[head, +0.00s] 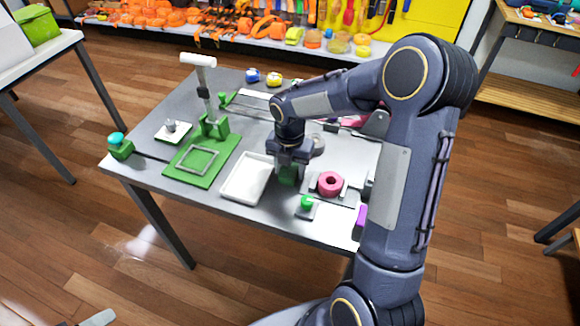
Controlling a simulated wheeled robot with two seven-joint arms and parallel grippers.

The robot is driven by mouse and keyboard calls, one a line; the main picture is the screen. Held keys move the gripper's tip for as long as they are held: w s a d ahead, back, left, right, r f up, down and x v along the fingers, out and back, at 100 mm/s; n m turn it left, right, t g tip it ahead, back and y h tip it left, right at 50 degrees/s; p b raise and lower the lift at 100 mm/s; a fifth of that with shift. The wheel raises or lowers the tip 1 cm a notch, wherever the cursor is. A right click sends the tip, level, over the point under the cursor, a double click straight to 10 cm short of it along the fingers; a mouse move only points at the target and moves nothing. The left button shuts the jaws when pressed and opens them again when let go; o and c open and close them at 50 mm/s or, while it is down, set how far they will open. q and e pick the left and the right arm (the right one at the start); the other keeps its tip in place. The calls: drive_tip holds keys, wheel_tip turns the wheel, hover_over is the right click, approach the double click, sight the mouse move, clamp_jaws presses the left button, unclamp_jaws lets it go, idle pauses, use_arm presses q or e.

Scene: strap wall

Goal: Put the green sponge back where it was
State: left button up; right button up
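My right gripper (289,157) points down over the grey table, just right of the white tray. A green block (288,176), which looks like the green sponge, sits between its fingers, and the gripper looks shut on it. The fingers hide much of the sponge. I cannot tell whether its underside touches the table. The shallow white tray (230,190) lies empty to its left. My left gripper is not in view.
A green plate with a raised square frame (182,163) and a white-topped post (204,95) stand left of the tray. A pink ring (330,183) and a green knob (307,202) are close on the right. Shelves with orange goods (150,15) are behind.

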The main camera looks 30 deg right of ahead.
wheel_tip(320, 180, up, 12)
drive_tip(key=s+a+m+t+y, duration=0.2)
drive_tip(key=s+a+m, duration=0.1)
drive_tip(key=s+m, duration=0.8)
drive_tip(key=s+a+r+m+t+y, duration=0.1)
drive_tip(key=s+a+m+t, duration=0.2)
drive_tip(key=s+m, duration=0.8)
drive_tip(key=shift+a+r+m+t+y+p, duration=0.15)
drive_tip(key=shift+a+m+t+y+p, duration=0.35)
drive_tip(key=shift+m, duration=2.4)
drive_tip(key=shift+a, duration=0.15)
